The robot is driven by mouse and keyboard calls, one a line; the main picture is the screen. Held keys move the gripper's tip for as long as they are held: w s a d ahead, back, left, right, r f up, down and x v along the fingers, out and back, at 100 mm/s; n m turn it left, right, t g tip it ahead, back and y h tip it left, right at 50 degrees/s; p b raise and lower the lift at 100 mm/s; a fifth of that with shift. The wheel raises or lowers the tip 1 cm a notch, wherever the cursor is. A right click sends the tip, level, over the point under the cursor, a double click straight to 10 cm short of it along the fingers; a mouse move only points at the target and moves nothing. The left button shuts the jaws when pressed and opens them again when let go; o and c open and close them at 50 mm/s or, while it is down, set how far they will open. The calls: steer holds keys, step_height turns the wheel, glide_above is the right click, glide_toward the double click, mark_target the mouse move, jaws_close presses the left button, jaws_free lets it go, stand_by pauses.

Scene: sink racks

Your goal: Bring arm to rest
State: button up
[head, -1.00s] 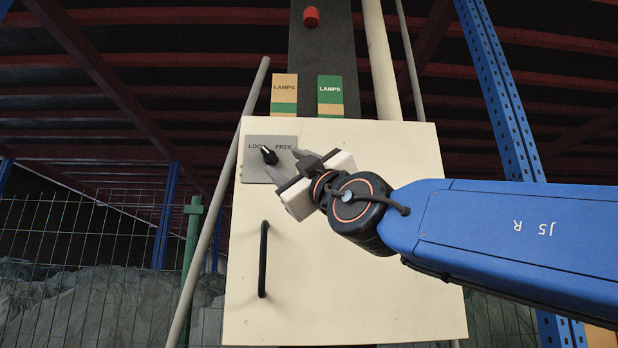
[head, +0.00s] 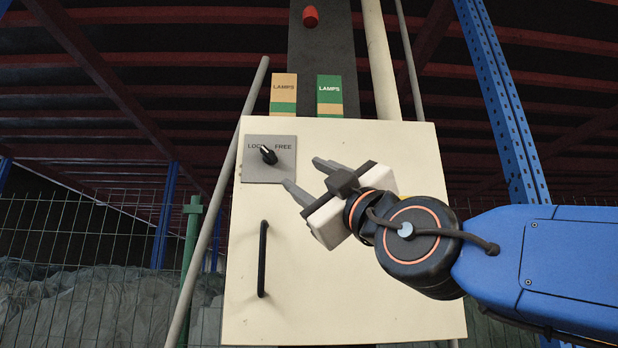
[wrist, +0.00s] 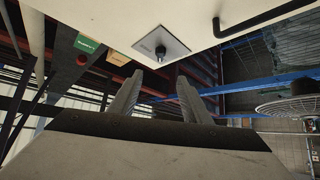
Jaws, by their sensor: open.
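My gripper (head: 305,178) is open and empty, in front of the cream cabinet door (head: 345,270), to the right of and a little below the black knob (head: 268,155). The knob sits on a grey plate marked LOCK and FREE (head: 262,172), and its pointer tilts to the upper left. The gripper is apart from the knob. In the wrist view, the two fingers (wrist: 157,95) stand spread with nothing between them, and the knob (wrist: 161,52) shows beyond them on its plate.
A black handle (head: 263,258) is on the door below the plate. Two LAMPS labels, one tan (head: 284,92) and one green (head: 330,92), and a red lamp (head: 310,16) are above the cabinet. A blue upright (head: 500,100) stands at right. A wire fence (head: 80,260) is at left.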

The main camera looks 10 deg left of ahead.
stand_by(0.3)
steer(key=w+d+f+m+t+h, duration=0.2)
steer(key=w+d+f+m+h, duration=0.4)
steer(key=d, duration=0.3)
steer(key=w+d+f+m+t+h, duration=0.2)
steer(key=w+d+f+m+h, duration=0.2)
steer(key=d+f+h, duration=0.4)
steer(key=d+f+m+g+h, duration=0.5)
steer(key=d+f+m+h, duration=0.15)
steer(key=d+f, duration=1)
steer(key=s+d+f+m+g+h, duration=0.1)
steer(key=s+d+f+g, duration=0.3)
steer(key=f, duration=0.6)
steer(key=s+d+f+m+g+h, duration=0.1)
steer(key=s+d+f+g, duration=0.3)
steer(key=f, duration=0.6)
steer(key=s+a+f+g+y, duration=0.1)
steer(key=s+f+g+y, duration=0.1)
steer(key=s+f, duration=0.4)
steer(key=s+a+f+g+y, duration=0.1)
steer(key=s+a+f+y, duration=0.1)
steer(key=s+f, duration=0.5)
step_height(320, 180, down, 6)
steer(key=shift+r+g+y, duration=0.2)
steer(key=shift+g+y, duration=0.2)
steer(key=shift+y, duration=0.05)
steer(key=shift+a, duration=0.1)
